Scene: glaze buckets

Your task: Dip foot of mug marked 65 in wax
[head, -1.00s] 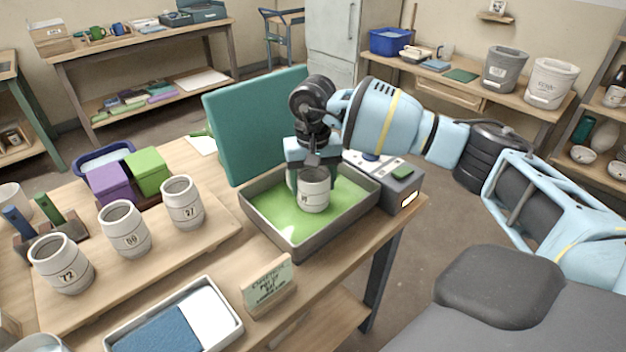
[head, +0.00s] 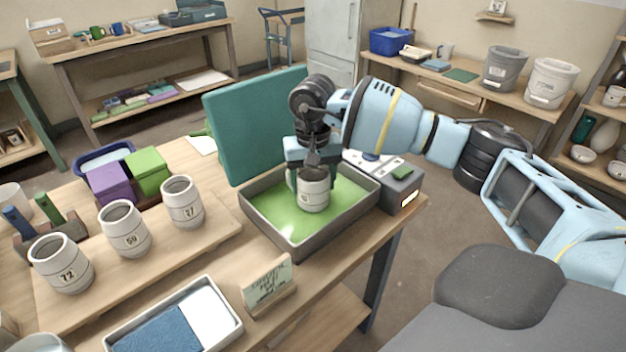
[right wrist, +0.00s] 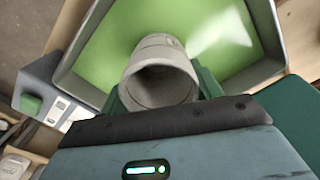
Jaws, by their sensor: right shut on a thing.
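My right gripper (head: 312,168) is shut on a pale grey mug (head: 314,196) and holds it upright at the green wax. The wax (head: 345,199) fills a grey tray (head: 284,244). The mug's foot is down at the wax surface; I cannot tell how deep it sits. The mark on this mug is too small to read. In the right wrist view the mug (right wrist: 155,50) shows its open mouth between the green fingers, with wax around it. Mugs marked 72 (head: 62,264), 59 (head: 124,229) and 27 (head: 183,203) stand on a wooden board at the left. My left gripper is not in view.
A teal panel (head: 250,125) stands behind the tray, and a grey control box (head: 400,190) sits at its right. Purple (head: 110,183) and green (head: 148,170) blocks stand behind the board.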

